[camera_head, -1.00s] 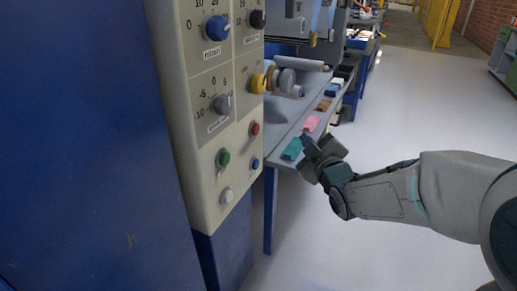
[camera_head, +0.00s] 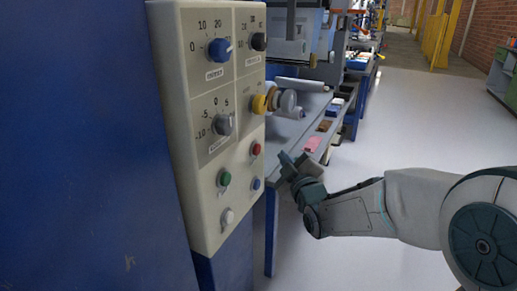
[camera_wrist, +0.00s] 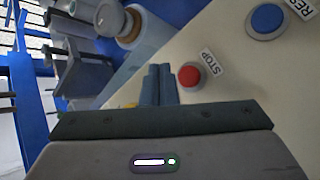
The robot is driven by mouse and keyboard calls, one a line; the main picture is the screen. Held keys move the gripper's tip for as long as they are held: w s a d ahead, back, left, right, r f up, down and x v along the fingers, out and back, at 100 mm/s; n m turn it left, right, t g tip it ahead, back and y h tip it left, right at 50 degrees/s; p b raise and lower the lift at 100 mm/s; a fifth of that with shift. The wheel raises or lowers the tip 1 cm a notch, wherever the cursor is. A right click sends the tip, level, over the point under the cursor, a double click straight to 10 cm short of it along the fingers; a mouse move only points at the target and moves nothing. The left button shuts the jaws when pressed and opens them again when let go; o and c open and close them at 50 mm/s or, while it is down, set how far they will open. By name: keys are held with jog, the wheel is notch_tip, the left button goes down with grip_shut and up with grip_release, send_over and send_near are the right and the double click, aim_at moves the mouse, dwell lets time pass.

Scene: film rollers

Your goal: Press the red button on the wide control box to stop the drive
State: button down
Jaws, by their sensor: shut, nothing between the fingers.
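The wide control box (camera_head: 236,157) is a cream panel on the blue cabinet in the head view. Its red button (camera_head: 255,149) sits at the right of the upper button row, above a blue button (camera_head: 256,184). In the wrist view the red button (camera_wrist: 189,76) lies beside a "STOP" label, just right of my fingertips. My gripper (camera_head: 284,160) is shut and empty, to the right of the box and close to the red button. In the wrist view its fingers (camera_wrist: 159,72) are together; I cannot tell how far they are from the panel.
A green button (camera_head: 224,179), a white knob (camera_head: 228,216) and several dials are on the same panel. A yellow knob (camera_head: 259,104) protrudes above the red button. A grey bench (camera_head: 290,132) with rollers stands behind. The floor at right is clear.

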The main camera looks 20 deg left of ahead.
aim_at(257, 150)
jog(key=shift+w+a+b, duration=0.2)
jog(key=shift+a+b, duration=0.35)
jog(key=shift+a, duration=1.5)
jog(key=shift+a+f+b, duration=0.1)
jog(key=shift+a+b, duration=0.1)
jog(key=shift+b, duration=0.1)
jog(key=shift+a, duration=0.2)
jog(key=shift+a+b, duration=0.45)
jog(key=shift+b, duration=0.05)
dwell(0.9)
jog(key=shift+d+b, duration=0.4)
jog(key=shift+d, duration=0.45)
